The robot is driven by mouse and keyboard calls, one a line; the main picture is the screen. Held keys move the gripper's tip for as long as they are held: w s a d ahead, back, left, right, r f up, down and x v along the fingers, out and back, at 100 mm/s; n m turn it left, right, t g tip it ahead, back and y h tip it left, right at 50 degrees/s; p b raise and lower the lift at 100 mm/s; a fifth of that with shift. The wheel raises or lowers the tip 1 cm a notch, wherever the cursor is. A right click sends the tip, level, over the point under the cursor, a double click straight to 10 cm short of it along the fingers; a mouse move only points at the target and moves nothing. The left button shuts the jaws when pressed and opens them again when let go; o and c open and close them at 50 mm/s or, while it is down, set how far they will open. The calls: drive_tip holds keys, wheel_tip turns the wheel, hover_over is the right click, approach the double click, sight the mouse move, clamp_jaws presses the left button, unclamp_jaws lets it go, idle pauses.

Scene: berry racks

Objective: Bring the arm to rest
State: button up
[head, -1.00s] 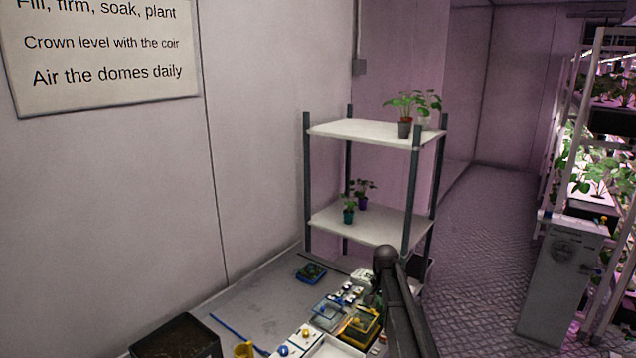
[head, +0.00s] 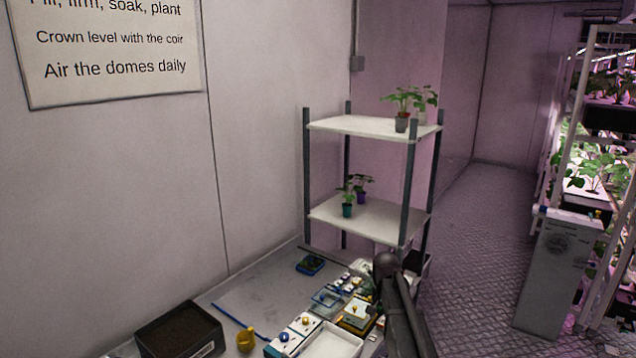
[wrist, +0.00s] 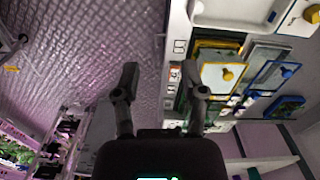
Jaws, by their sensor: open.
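My gripper (wrist: 160,80) shows in the wrist view with its two fingers spread apart and nothing between them. It is over the edge of the bench, with the patterned floor to the left of the fingers and the bench items to the right. In the head view my dark arm rises from the bottom edge, right of the bench items and in front of the shelf's foot. The gripper's fingers cannot be made out in the head view.
A two-tier shelf (head: 370,218) holds several potted plants. The bench (head: 250,300) carries a dark soil tub (head: 180,330), a yellow cup (head: 246,339), a white tray (head: 332,345) and several small boxes. A grey cabinet (head: 555,275) stands right. The floor (head: 480,250) between is clear.

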drive_tip(key=s+a+f+n+b, duration=0.1)
drive_tip(key=s+f+n+b, duration=0.2)
drive_tip(key=s, duration=0.9)
drive_tip(key=s+a+f+n+b, duration=0.1)
drive_tip(key=s+f+b, duration=0.4)
drive_tip(key=s, duration=0.7)
drive_tip(key=shift+f+n, duration=0.35)
drive_tip(key=shift+n, duration=0.55)
drive_tip(key=shift+d, duration=0.1)
